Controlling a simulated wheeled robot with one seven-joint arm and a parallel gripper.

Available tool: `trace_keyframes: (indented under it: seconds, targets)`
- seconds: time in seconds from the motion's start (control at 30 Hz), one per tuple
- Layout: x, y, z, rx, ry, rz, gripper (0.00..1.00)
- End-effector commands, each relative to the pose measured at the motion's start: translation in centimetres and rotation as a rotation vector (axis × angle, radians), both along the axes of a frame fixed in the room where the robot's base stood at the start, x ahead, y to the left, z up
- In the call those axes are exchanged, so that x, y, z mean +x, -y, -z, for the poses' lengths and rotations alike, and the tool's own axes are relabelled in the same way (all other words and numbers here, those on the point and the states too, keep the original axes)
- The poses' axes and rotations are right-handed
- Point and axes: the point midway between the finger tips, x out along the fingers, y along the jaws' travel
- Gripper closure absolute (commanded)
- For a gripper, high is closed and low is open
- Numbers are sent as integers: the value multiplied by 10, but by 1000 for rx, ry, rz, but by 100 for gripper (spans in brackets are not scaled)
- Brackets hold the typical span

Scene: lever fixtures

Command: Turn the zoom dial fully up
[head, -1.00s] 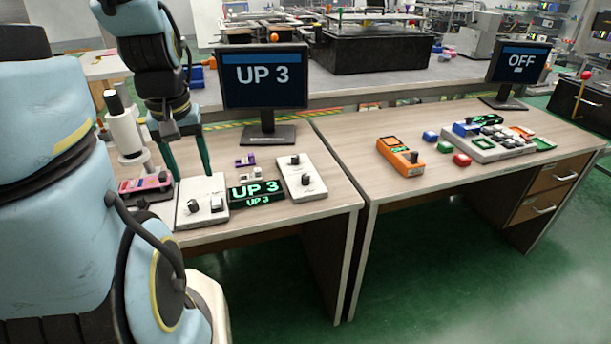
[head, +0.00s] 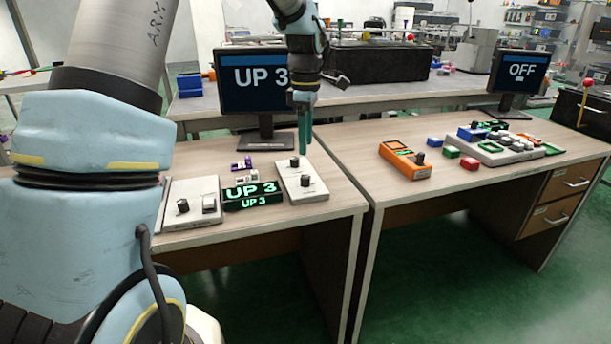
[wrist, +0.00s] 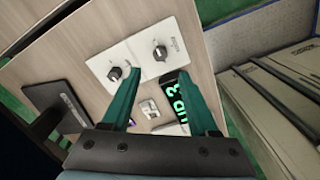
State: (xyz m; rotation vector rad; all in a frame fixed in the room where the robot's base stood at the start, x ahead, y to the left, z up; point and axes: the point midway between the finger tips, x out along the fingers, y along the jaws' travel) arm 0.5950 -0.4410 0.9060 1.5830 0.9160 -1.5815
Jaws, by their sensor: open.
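A white panel with two black dials stands right of the green UP 3 display (head: 252,195). Its far dial (head: 294,162) and near dial (head: 306,181) show in the head view. In the wrist view these are the left dial (wrist: 114,73) and the right dial (wrist: 160,52), which has small lettering beside it that I cannot read surely. I cannot tell which is the zoom dial. My gripper (head: 304,150) points down above the panel's far end, close to the far dial. In the wrist view its teal fingers (wrist: 155,74) are apart with nothing between them.
A monitor (head: 262,90) reading UP 3 stands behind. A second white panel (head: 193,203) with a dial and a switch is left. Small purple and white blocks (head: 243,166) lie between. An orange device (head: 405,160) and a button board (head: 492,148) are on the right desk.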

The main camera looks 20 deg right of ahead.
Motion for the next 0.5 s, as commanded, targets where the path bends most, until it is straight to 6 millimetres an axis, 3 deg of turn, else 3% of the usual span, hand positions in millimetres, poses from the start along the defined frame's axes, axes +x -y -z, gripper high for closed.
trace_keyframes:
  seconds: [0.3, 0.5]
  targets:
    - [-1, -1, 59, 2, -5, 1, 40]
    - [-1, -1, 85, 1, -3, 1, 40]
